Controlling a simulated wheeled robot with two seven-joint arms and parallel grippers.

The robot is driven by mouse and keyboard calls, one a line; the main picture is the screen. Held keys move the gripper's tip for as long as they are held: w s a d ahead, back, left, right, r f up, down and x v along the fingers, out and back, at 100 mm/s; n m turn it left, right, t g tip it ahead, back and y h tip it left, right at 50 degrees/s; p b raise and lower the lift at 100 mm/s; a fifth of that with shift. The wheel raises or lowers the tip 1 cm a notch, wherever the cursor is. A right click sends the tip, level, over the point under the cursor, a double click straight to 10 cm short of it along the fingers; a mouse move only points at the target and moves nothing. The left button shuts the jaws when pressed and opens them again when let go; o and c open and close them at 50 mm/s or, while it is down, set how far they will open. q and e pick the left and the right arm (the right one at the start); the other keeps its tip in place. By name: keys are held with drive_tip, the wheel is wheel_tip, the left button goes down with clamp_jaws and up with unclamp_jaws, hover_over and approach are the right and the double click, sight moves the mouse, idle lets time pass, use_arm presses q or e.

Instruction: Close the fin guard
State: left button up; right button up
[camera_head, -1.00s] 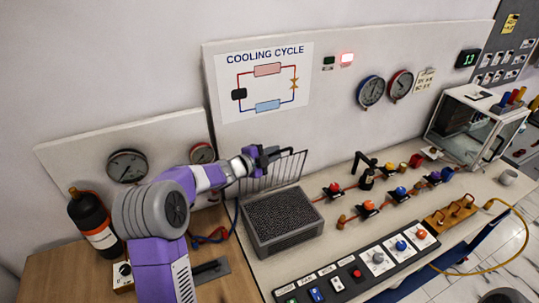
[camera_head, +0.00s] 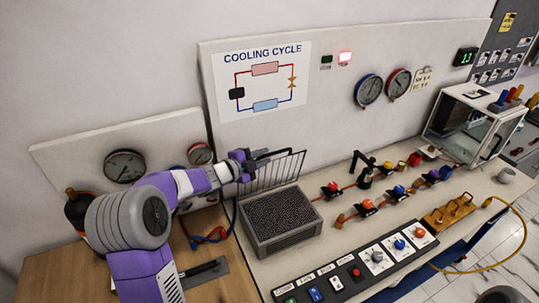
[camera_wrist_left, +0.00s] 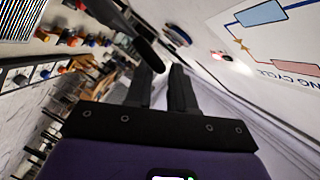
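The fin guard (camera_head: 272,173) is a dark wire grille standing raised along the back edge of the grey fin box (camera_head: 282,238). A dark bar (camera_head: 278,154) runs along its top. My left gripper (camera_head: 250,158) is at the guard's upper left corner. The finned surface (camera_wrist_left: 18,18) shows at the top left there. My right gripper is not in view.
The panel with the cooling poster (camera_head: 262,82) stands close behind the guard. Valves (camera_head: 332,188) on red pipes lie right of the fin box. A switch strip (camera_head: 355,272) runs in front. A glass-fronted cabinet (camera_head: 470,125) stands at the right.

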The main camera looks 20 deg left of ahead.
use_arm(q)
drive_tip(key=shift+v, duration=1.6)
drive_tip(key=shift+s, duration=0.15)
drive_tip(key=p+v, duration=0.1)
drive_tip(key=v, duration=1.2)
drive_tip(key=shift+s+f+p, duration=0.35)
drive_tip(key=shift+p, duration=0.05)
